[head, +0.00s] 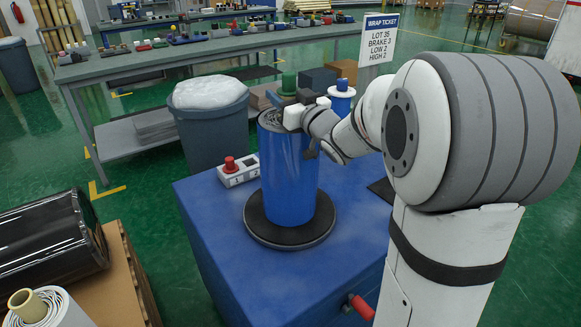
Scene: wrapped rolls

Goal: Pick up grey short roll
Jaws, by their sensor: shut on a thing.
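My gripper (292,106) is at the top of a tall blue roll (288,180) and is shut on it, though my wrist hides part of the hold. The blue roll stands upright on a round black turntable (263,232) on a blue machine top. Its upper end looks grey and ringed where it shows beside my gripper. I cannot make out a separate grey short roll.
A white control box (238,171) with a red button is left of the blue roll. A grey bin (210,125) stands behind. A black-wrapped roll (45,240) and a white roll (50,312) are at lower left. A sign (380,38) stands behind my arm.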

